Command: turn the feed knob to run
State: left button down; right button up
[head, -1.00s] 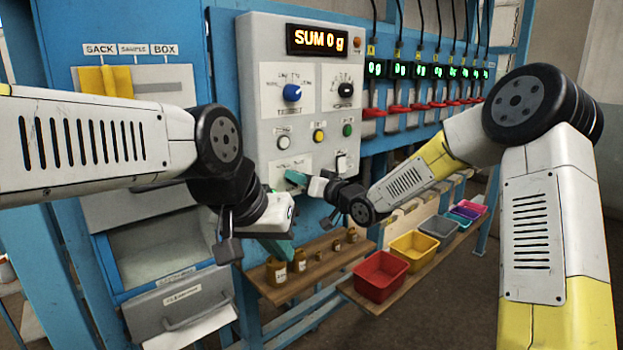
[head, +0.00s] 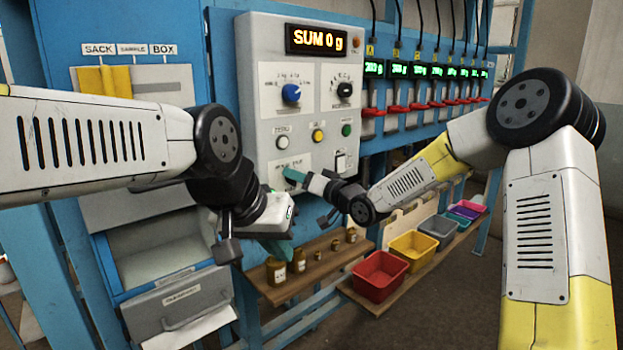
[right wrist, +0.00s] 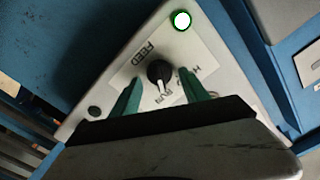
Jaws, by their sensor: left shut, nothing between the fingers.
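The feed knob (right wrist: 159,74) is small and black with a white pointer. In the right wrist view it sits on a pale plate marked FEED, its pointer toward the RUN lettering. My right gripper (right wrist: 160,82) is open, with one green finger on each side of the knob and gaps visible between. In the head view my right gripper (head: 293,175) is at the lower panel and hides the knob. My left gripper (head: 281,247) is shut and empty, above the left end of the wooden shelf.
The grey control panel (head: 267,110) carries a SUM 0 g display, a blue knob (head: 291,93), a black knob (head: 345,89) and several buttons. Brown jars stand on the wooden shelf (head: 325,262). Coloured bins, including a red one (head: 380,277), stand at the lower right.

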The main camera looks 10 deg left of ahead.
dwell(0.3)
jog(key=v, duration=0.7)
jog(key=shift+s+d, duration=0.25)
jog(key=shift+d, duration=0.05)
jog(key=s+d+r+m+h, duration=0.1)
jog(key=s+d+h, duration=0.4)
jog(key=d, duration=0.5)
jog(key=s+d+m+h, duration=0.1)
jog(key=s+d+h, duration=0.2)
jog(key=d+h, duration=0.5)
jog(key=s+d+g, duration=0.2)
jog(key=s+d, duration=0.2)
jog(key=s, duration=0.6)
jog(key=s+d+m+g+y, duration=0.1)
jog(key=s+d, duration=0.4)
jog(key=s, duration=0.6)
jog(key=shift+f+m+g, duration=0.3)
jog(key=shift+f+g, duration=0.1)
jog(key=shift+g, duration=0.5)
